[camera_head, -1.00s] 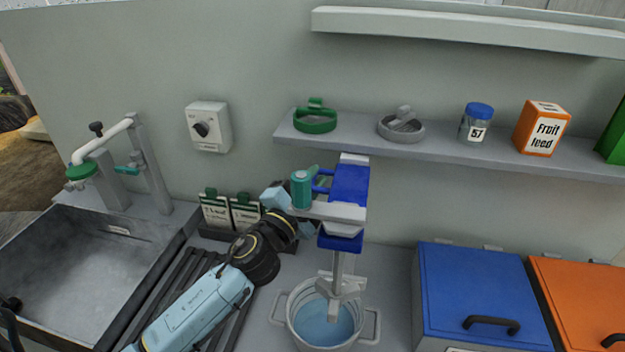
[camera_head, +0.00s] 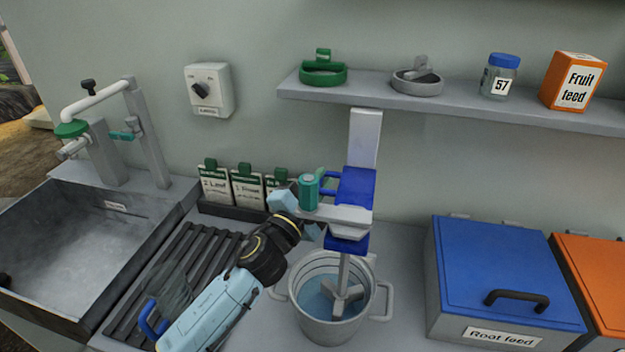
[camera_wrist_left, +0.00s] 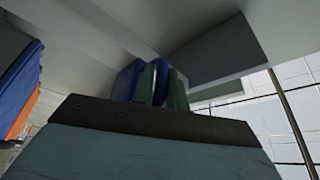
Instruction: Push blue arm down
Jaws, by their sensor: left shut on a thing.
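The blue arm (camera_head: 356,188) is the blue mixer head on a pale upright post (camera_head: 365,135), with grey and blue parts below it. Its shaft and grey stirrer (camera_head: 344,298) reach down inside the metal bucket (camera_head: 333,328), which holds bluish liquid. My left gripper (camera_head: 312,190) is at the left side of the blue arm, shut on its blue handle. In the left wrist view the green fingers (camera_wrist_left: 161,86) close around the blue handle (camera_wrist_left: 160,80). The gripper partly hides the handle in the head view. My right gripper is not in view.
A shelf (camera_head: 450,115) with green and grey rings, a jar and an orange box is above. Seed packets (camera_head: 246,188) stand behind my left gripper. A blue-lidded bin (camera_head: 507,275) is right of the bucket; a black rack (camera_head: 175,275) and sink (camera_head: 85,250) are left.

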